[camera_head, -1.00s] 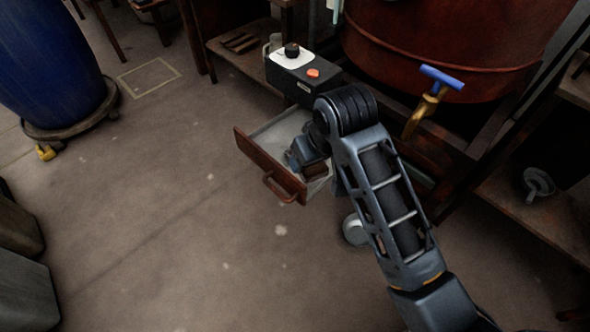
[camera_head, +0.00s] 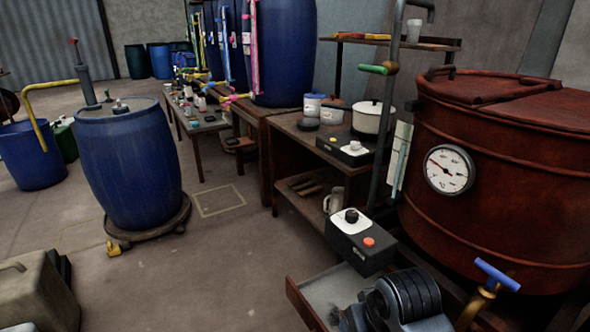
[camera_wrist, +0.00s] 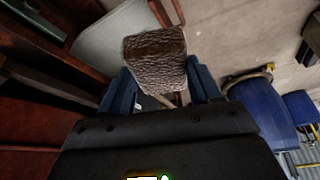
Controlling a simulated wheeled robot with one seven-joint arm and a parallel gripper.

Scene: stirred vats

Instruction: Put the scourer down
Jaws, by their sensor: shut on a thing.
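The scourer (camera_wrist: 154,58) is a brown, rough-textured block in the wrist view. My gripper (camera_wrist: 160,86) is shut on it, with one blue-grey finger on each side. Below and beyond it is an open drawer, whose pale grey inside (camera_wrist: 105,42) shows to the left of the scourer. In the head view the drawer's brown wooden front (camera_head: 303,304) shows at the bottom edge, and my arm covers its right part. The scourer and my fingertips are not visible in that view. I cannot tell whether the scourer touches the drawer floor.
A black-and-white control box (camera_head: 360,241) with an orange button stands just behind the drawer. A big rust-red vat (camera_head: 500,190) with a dial and a blue-handled tap (camera_head: 490,280) stands to the right. A blue barrel (camera_head: 130,165) stands left on a dolly. Floor between is clear.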

